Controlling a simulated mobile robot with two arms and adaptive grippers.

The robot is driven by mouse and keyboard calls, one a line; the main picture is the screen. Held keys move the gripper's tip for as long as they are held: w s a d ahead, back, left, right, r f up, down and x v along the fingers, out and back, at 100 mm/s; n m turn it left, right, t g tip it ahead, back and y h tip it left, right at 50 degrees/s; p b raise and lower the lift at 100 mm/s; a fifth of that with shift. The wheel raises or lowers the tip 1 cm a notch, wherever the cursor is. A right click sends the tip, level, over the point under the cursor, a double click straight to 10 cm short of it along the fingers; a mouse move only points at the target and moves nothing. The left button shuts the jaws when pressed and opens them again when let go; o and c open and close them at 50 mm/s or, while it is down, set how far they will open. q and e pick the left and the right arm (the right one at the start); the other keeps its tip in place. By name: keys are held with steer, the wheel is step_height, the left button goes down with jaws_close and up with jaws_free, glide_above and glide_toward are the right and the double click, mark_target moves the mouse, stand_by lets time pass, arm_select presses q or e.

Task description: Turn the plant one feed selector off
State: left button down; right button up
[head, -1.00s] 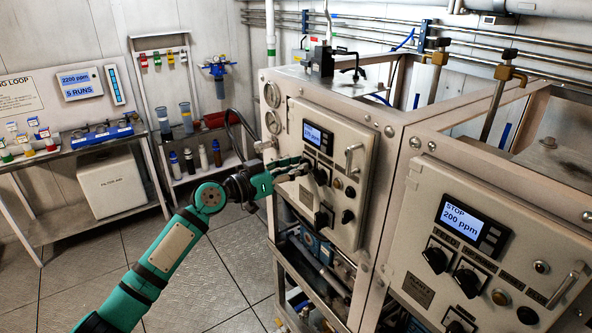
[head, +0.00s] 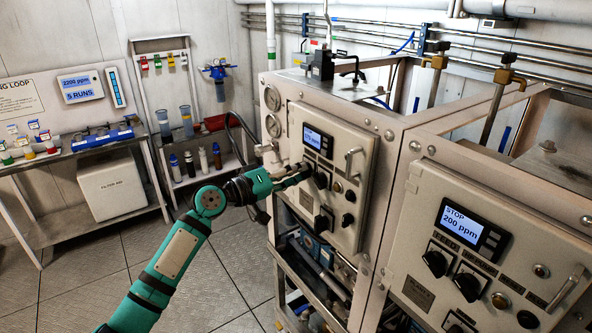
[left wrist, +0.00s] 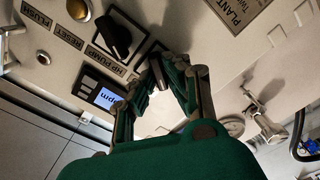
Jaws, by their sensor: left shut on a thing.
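The plant one panel (head: 340,230) is the nearer-middle light grey door, with a lit display (head: 313,137) at its top. My left gripper (head: 303,175) is at this panel, below the display. In the left wrist view its green fingers (left wrist: 161,76) are shut on the feed selector, whose knob is mostly hidden between them. A black HP pump knob (left wrist: 113,36) is beside the fingers; it also shows in the head view (head: 320,179). The selector's pointing direction cannot be told. My right gripper is not in view.
Another black knob (head: 322,222) sits lower on the same door, and a metal handle (head: 351,160) is at its right. The second plant panel (head: 410,270) stands at the right, its display (head: 464,224) reading STOP, 200 ppm. Open floor (head: 215,270) lies at the left.

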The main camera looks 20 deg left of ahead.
arm_select(q)
steer(key=shift+n, duration=0.5)
steer(key=c, duration=1.4)
jaws_free()
steer(key=shift+o, duration=0.2)
steer(key=v, duration=1.2)
steer(key=shift+a, duration=0.1)
